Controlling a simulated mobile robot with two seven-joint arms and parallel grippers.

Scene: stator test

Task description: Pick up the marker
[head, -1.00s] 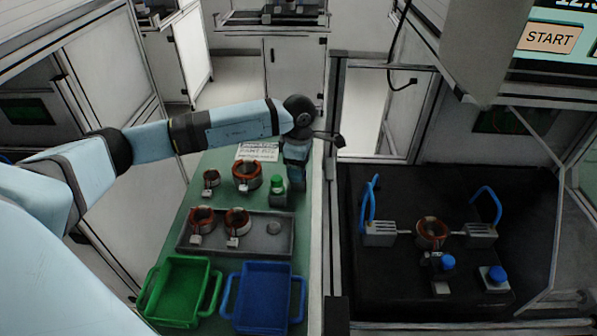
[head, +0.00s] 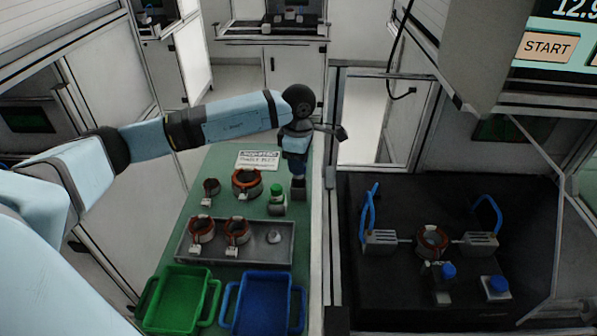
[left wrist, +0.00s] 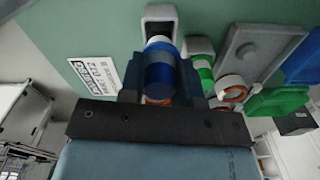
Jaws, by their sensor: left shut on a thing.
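My left gripper (head: 298,176) points down at the far right of the green table. In the left wrist view the gripper (left wrist: 160,85) is shut around a blue marker (left wrist: 160,72) with a white band. A small grey holder (left wrist: 160,14) lies just beyond the marker's end, and it also shows under the gripper in the head view (head: 299,190). I cannot tell whether the marker's tip is still inside it. My right gripper is not in view.
Copper-wound stators lie on the table (head: 246,183) and in a grey tray (head: 254,256). A green bin (head: 178,300) and a blue bin (head: 263,303) are in front. A white label (head: 258,160) lies behind. A frame post (head: 331,190) stands close right of the gripper.

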